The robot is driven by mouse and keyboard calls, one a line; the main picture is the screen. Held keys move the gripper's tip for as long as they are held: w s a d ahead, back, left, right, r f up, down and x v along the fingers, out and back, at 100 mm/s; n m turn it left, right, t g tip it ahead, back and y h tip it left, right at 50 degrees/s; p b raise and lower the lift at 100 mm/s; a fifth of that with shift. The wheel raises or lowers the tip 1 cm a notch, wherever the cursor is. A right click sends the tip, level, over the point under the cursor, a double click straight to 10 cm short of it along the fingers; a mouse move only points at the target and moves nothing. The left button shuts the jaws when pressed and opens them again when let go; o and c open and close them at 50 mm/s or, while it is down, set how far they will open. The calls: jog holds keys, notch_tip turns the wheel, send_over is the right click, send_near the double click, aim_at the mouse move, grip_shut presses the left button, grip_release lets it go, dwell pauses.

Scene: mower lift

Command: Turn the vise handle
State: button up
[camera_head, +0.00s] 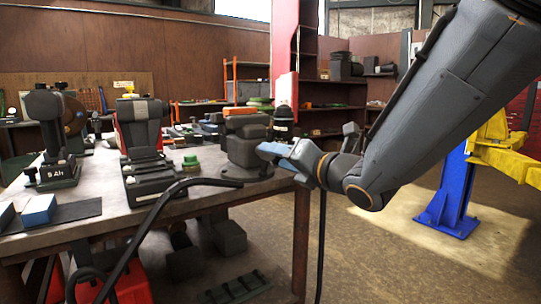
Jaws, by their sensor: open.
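A dark grey vise (245,145) appears to stand at the right end of the workbench (205,200). Its handle cannot be made out clearly and may be hidden by my gripper. My gripper (270,152) reaches in from the right at the end of my grey arm. It is open, and its pale blue-grey tip is close to the vise's right side. I cannot tell whether it touches the vise or only overlaps it in the picture.
Black battery chargers (150,178) and a blue block (39,210) are on the bench's left. A black hose (150,215) hangs over the front edge. A blue lift post (455,185) with a yellow arm (510,160) stands right. Floor between bench and post is clear.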

jog(key=shift+v, duration=1.45)
jog(key=s+d+f+m+g+h, duration=0.3)
jog(key=d+f+m+h, duration=0.1)
jog(key=f+m, duration=0.4)
jog(key=s+d+f+m+g+h, duration=0.2)
jog(key=s+d+f+m+h, duration=0.15)
jog(key=f+m, duration=0.45)
jog(key=s+f+m+g+h, duration=0.1)
jog(key=s+f+m+g, duration=0.3)
jog(key=s+m, duration=0.5)
jog(key=s+f+m+g, duration=0.1)
jog(key=s+m+g, duration=0.5)
jog(key=s, duration=0.5)
jog(key=d+r+m+h+p, duration=0.1)
jog(key=d+r+m+p, duration=0.2)
jog(key=d+r+p, duration=0.5)
jog(key=p, duration=0.8)
jog(key=shift+r+m+t, duration=0.2)
jog(key=shift+m+t, duration=0.1)
jog(key=shift+t, duration=0.1)
